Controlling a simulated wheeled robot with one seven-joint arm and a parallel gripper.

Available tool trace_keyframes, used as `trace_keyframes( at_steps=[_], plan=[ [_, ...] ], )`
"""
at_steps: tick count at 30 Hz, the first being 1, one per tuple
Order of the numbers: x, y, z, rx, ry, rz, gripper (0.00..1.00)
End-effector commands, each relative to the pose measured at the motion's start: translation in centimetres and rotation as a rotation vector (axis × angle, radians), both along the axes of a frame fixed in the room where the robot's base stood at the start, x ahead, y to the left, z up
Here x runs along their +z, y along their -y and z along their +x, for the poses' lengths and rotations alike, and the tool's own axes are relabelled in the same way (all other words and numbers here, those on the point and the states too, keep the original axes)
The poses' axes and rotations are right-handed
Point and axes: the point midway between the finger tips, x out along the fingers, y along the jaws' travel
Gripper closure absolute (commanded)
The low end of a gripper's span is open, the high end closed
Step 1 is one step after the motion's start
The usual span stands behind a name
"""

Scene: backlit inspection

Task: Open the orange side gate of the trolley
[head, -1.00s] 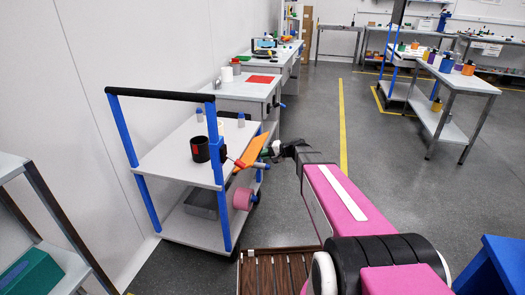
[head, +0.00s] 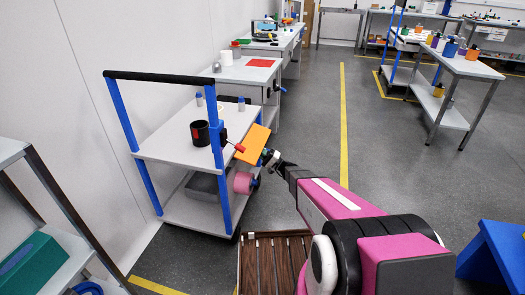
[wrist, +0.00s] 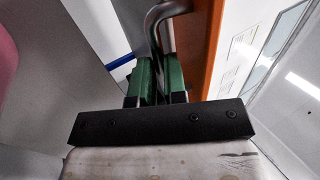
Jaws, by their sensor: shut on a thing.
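The trolley (head: 165,150) has blue posts, a black push bar and pale shelves, and stands left of centre in the head view. Its orange side gate (head: 253,144) stands at an angle out from the right side of the upper shelf. It also shows as an orange panel in the wrist view (wrist: 207,45). My gripper (head: 268,157) is at the gate's outer side. In the wrist view its green fingers (wrist: 160,82) are shut on the metal handle (wrist: 160,25) beside the orange panel. The fingertips are partly hidden in the head view.
A black mug (head: 200,133) and small blue-capped bottles stand on the upper shelf. A red-tipped lever (head: 237,147) sits by the near post. A pink roll (head: 243,183) and a grey bin (head: 202,187) are lower down. Open floor lies to the right.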

Motion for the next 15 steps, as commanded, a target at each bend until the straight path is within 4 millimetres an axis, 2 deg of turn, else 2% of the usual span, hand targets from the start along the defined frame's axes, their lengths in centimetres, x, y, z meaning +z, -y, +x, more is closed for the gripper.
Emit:
trace_keyframes(
  at_steps=[15],
  plan=[
    [-2.7,-3.4,1.1,0.003,0.001,0.002,1.0]
  ],
)
